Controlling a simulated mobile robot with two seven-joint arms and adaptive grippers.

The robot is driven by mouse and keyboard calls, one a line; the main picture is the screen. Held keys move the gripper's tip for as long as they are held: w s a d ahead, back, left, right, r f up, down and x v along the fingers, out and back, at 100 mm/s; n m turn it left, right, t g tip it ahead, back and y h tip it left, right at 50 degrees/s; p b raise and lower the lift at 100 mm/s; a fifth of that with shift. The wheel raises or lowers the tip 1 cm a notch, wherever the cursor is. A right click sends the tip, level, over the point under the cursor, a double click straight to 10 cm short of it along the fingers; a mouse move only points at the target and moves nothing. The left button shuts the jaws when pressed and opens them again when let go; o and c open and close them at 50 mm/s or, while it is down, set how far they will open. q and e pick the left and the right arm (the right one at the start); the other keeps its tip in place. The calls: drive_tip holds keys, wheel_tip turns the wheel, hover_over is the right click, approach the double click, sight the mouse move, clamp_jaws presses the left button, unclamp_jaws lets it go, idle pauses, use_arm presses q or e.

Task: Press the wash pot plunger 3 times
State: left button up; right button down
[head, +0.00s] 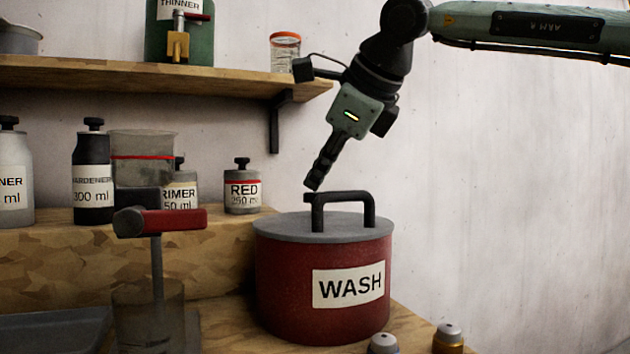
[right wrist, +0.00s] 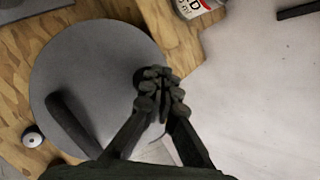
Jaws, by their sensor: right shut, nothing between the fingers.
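The wash pot (head: 285,285) is a dark red can with a white WASH label and a grey disc lid. It stands on the wooden bench. Its plunger handle (head: 341,196) is a dark loop standing up from the lid. My right gripper (head: 313,184) is shut and empty, pointing down just above the left end of the handle. In the right wrist view the closed fingertips (right wrist: 158,75) cover part of the lid (right wrist: 85,45), and the dark handle (right wrist: 72,122) shows beside them. I cannot tell whether the fingers touch the handle. My left gripper is not in view.
A shelf (head: 120,78) is above, with a green thinner container (head: 180,45) and a glass jar (head: 284,52). Bottles, including RED (head: 242,187), stand on the step behind. A red-handled tool (head: 160,221) is at front left. Two small capped items (head: 448,338) are at the front right.

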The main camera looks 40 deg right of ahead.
drive_tip(key=shift+r+p, duration=0.7)
drive_tip(key=shift+r, duration=0.4)
wheel_tip(320, 180, up, 5)
drive_tip(key=p, duration=0.4)
idle(1.5)
